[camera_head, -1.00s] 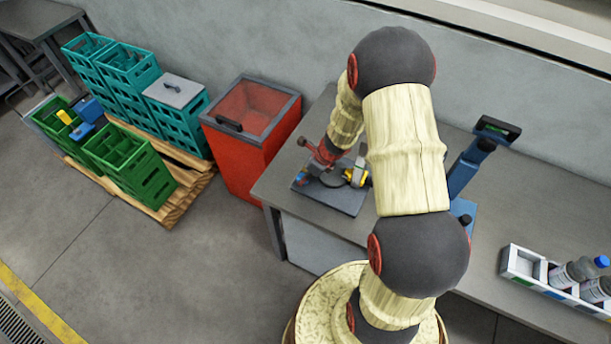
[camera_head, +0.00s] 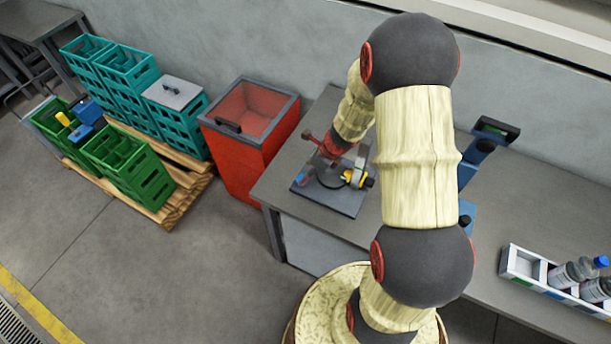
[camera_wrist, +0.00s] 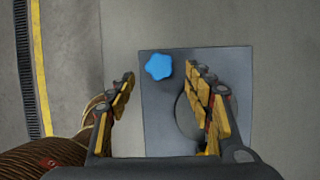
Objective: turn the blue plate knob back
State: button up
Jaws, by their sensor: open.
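The blue plate knob (camera_wrist: 159,66) is star-shaped and sits near a corner of a dark grey plate (camera_wrist: 157,124). In the head view the knob (camera_head: 301,178) shows small at the plate's left side. My gripper (camera_wrist: 163,80) is open, with yellow-padded fingers on either side of the picture. In the wrist view the knob lies between the fingertips, close to the right one, and nothing is held. I cannot tell how far above the knob the fingertips are. A dark round disc (camera_wrist: 190,118) on the plate is partly hidden by the right finger.
The plate lies on a grey table (camera_head: 545,215). A blue stand (camera_head: 468,172) and a white bottle tray (camera_head: 522,263) are to the right.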

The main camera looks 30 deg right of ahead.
jog(key=v, duration=0.7)
jog(key=shift+r, duration=0.15)
jog(key=s+a+r+n+h+b, duration=0.1)
jog(key=s+a+r+n+b, duration=0.2)
jog(key=s+r+n, duration=0.3)
jog(key=s+a+r+n+t+b, duration=0.1)
jog(key=s+a+r+n+b, duration=0.2)
jog(key=n, duration=1)
jog(key=s+a+r+n+h+b, duration=0.1)
jog(key=s+a+r+n+b, duration=0.2)
jog(key=s+a+r+n, duration=0.4)
jog(key=s+r+n, duration=0.2)
jog(key=s+n, duration=0.1)
jog(key=shift+a+t+h, duration=0.3)
jog(key=shift+a+t, duration=0.1)
jog(key=shift+r, duration=0.1)
